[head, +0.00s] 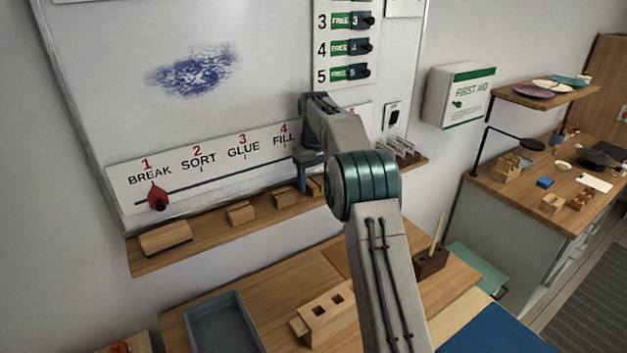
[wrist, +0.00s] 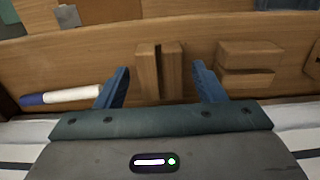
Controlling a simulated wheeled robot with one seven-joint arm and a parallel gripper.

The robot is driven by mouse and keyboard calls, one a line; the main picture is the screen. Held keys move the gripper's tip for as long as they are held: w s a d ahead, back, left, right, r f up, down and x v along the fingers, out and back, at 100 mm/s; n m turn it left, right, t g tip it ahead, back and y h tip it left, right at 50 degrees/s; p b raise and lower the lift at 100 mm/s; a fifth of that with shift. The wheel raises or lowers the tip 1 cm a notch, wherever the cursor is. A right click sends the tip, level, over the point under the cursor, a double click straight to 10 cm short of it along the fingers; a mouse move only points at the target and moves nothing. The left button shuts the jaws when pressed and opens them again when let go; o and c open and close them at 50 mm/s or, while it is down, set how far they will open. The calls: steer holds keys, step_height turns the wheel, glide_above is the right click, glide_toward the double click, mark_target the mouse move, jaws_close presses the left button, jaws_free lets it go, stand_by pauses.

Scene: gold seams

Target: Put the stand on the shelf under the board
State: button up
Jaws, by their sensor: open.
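My gripper (wrist: 160,82) is open, with its two blue fingers apart. A small slotted wooden block (wrist: 158,68), probably the stand, sits between the fingers in the wrist view, with gaps on both sides. It appears to rest on the wooden shelf (wrist: 60,60). In the head view my gripper (head: 311,182) is low over the shelf (head: 205,235) under the white board (head: 110,90). My arm hides part of the shelf there. Another slotted wooden block (wrist: 246,62) lies beside the right finger.
A white marker with a blue cap (wrist: 62,97) lies left of the fingers. Farther left on the shelf are a small wooden block (head: 240,213) and a larger block (head: 165,239). Below stand a grey tray (head: 222,325) and a wooden holed block (head: 328,318).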

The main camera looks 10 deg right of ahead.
step_height(320, 180, up, 7)
steer(key=s+r+m+t, duration=0.1)
steer(key=s+r, duration=0.4)
steer(key=s, duration=0.5)
steer(key=s+r+m+t, duration=0.1)
steer(key=s+r, duration=0.4)
steer(key=s, duration=0.4)
steer(key=s+f+t, duration=0.1)
steer(key=s+f, duration=0.2)
steer(key=s, duration=0.5)
steer(key=s+f+m, duration=0.1)
steer(key=s+f, duration=0.3)
steer(key=s, duration=0.4)
steer(key=s+d+f+m+t, duration=0.1)
steer(key=s+f, duration=0.3)
steer(key=s, duration=0.4)
steer(key=shift+f+t, duration=0.25)
steer(key=shift+t, duration=0.05)
steer(key=shift+f, duration=0.1)
